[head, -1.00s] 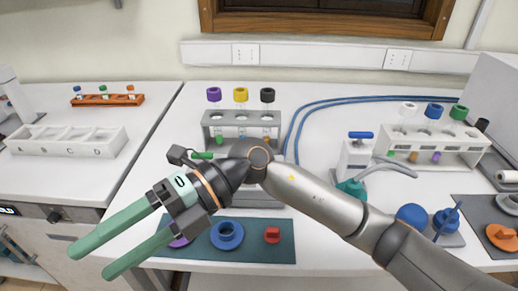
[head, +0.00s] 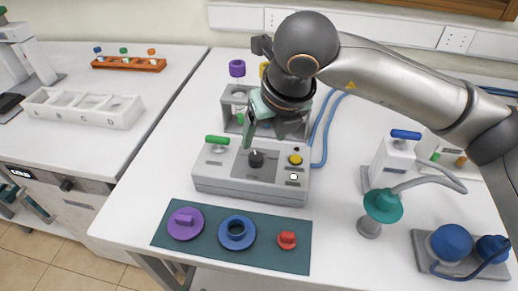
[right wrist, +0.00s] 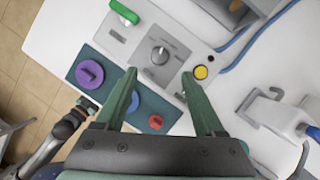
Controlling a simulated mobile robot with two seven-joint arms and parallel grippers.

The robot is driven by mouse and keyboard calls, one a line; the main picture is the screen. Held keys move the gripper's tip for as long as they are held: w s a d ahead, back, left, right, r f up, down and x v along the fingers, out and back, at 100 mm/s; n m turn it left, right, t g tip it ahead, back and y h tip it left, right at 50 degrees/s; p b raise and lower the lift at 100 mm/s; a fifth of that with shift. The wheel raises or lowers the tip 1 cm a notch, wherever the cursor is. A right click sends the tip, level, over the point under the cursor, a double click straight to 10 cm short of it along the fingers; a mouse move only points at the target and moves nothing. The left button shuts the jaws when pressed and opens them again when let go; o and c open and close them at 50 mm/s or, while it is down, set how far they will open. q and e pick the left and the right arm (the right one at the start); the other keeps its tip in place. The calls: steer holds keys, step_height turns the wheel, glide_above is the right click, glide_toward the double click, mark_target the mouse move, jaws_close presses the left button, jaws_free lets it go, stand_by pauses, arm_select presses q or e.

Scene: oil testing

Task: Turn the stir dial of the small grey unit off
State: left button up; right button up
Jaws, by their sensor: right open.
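The small grey unit (head: 222,182) stands on the white bench behind a dark teal mat. Its black round dial (head: 256,159) is in the middle of its top; the right wrist view shows the dial (right wrist: 160,55) with a light pointer line. My right gripper (head: 252,136) is above the unit and points down, its near green finger just above the dial in the picture. In the right wrist view the gripper (right wrist: 159,75) is open and empty, and the dial lies beyond the gap between the fingertips, apart from them. The dial's markings are too small to read.
On the unit are a green-handled lever (head: 218,140) and a yellow button (head: 295,159). The mat (head: 168,239) holds purple, blue and red parts. A vial rack (head: 228,107) stands close behind the unit. A white pump-like device (head: 390,160) stands to the right.

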mark_target(256, 156)
steer(key=p+x, duration=0.1)
steer(key=x, duration=0.7)
steer(key=shift+f, duration=0.3)
jaws_close()
